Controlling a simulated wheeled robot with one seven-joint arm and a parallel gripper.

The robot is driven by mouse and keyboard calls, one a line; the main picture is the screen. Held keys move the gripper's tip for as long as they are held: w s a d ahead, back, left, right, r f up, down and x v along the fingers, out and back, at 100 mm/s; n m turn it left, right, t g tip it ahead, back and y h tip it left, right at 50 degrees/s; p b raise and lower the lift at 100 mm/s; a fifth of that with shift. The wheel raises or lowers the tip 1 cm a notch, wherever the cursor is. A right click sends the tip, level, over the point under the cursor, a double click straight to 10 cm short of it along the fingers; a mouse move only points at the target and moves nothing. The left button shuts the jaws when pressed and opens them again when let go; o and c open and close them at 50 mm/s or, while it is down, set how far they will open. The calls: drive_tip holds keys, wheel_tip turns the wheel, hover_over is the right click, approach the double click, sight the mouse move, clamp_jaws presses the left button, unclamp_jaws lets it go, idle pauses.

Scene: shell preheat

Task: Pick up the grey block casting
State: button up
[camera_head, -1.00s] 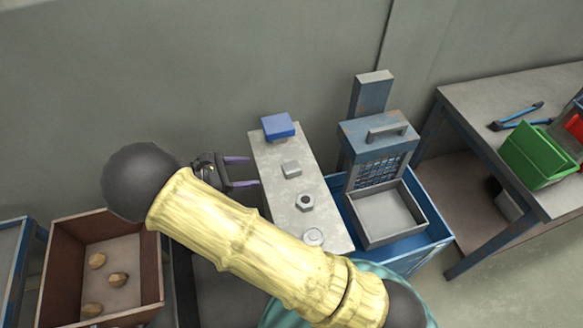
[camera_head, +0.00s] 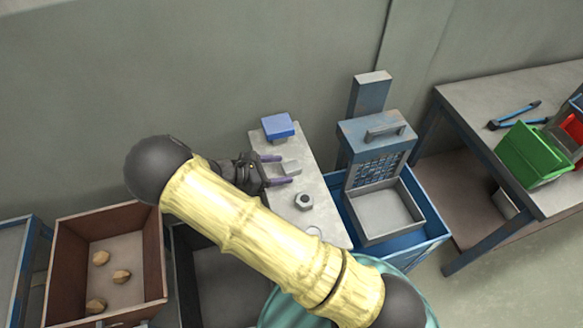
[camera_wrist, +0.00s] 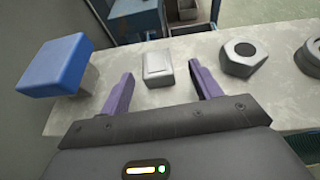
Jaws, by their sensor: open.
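The grey block casting (camera_head: 291,167) lies on a narrow grey slab-like table (camera_head: 324,214), between a blue block and a grey nut. In the wrist view the casting (camera_wrist: 158,69) sits between and just beyond the tips of two purple fingers. My gripper (camera_head: 275,170) is open, its fingers reaching over the table from the left, one on each side of the casting. In the wrist view my gripper (camera_wrist: 160,72) holds nothing. I cannot tell whether either finger touches the casting.
The blue block (camera_head: 278,126) and the hex nut (camera_head: 303,202) stand close on either side. A round ring (camera_wrist: 312,55) lies farther along. A blue machine with a grey tray (camera_head: 386,216) is right of the table. A brown box (camera_head: 63,275) with several lumps is at left.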

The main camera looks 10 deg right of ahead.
sight(293, 165)
drive_tip(key=x, duration=0.1)
drive_tip(key=p+x, duration=0.1)
drive_tip(key=x, duration=0.2)
drive_tip(key=shift+w+d+r+p, duration=0.3)
drive_tip(key=shift+d, duration=0.05)
drive_tip(key=shift+d+f, duration=0.1)
drive_tip(key=shift+f, duration=0.05)
drive_tip(key=c, duration=1.1)
drive_tip(key=shift+w, duration=0.1)
drive_tip(key=shift+c, duration=0.2)
wheel_tip(293, 165, up, 28)
drive_tip(key=b, duration=0.2)
